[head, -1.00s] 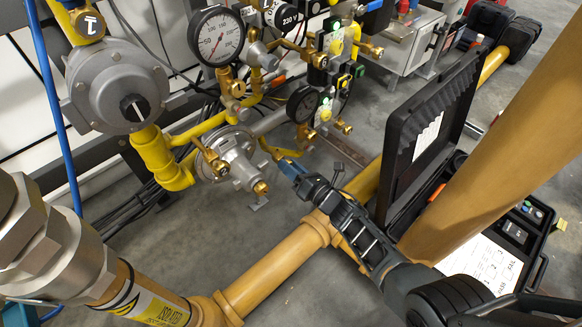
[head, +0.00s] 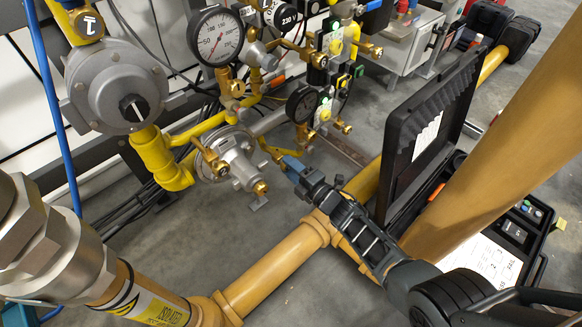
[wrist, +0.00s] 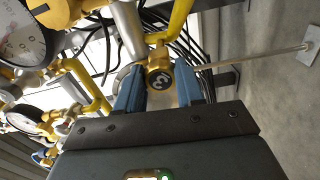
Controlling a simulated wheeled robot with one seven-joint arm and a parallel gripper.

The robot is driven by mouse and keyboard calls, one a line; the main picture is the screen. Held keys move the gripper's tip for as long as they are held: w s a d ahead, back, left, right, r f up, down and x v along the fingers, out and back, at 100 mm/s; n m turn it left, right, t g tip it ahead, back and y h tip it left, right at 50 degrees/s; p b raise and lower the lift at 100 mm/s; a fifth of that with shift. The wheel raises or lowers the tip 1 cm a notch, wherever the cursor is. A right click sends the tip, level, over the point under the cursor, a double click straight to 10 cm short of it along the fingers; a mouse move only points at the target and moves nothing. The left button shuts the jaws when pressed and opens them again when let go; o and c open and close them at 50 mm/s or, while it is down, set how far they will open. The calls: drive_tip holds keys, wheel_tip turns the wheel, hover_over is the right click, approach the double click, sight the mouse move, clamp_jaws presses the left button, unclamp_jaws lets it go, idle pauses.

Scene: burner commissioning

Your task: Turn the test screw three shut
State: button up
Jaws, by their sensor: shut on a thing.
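Test screw three (wrist: 160,82) is a round brass head with a dark face marked 3, in the middle of the wrist view. The blue fingers of my gripper (wrist: 160,88) stand on either side of it and are shut on it. In the head view my gripper (head: 287,163) reaches in from the lower right to the end of a short brass and yellow pipe (head: 268,149). There the fingers hide the screw head. I cannot tell how far the screw is turned.
A grey regulator (head: 236,158) with brass fittings sits just left of my gripper. Pressure gauges (head: 216,36) and yellow pipes stand behind. A thick yellow pipe (head: 270,265) runs below my arm. An open black case (head: 430,130) stands close on the right.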

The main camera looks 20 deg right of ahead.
drive_tip(key=shift+f+m, duration=0.15)
drive_tip(key=shift+m, duration=4.05)
drive_tip(key=o, duration=1)
drive_tip(key=shift+o, duration=0.2)
drive_tip(key=shift+s, duration=0.1)
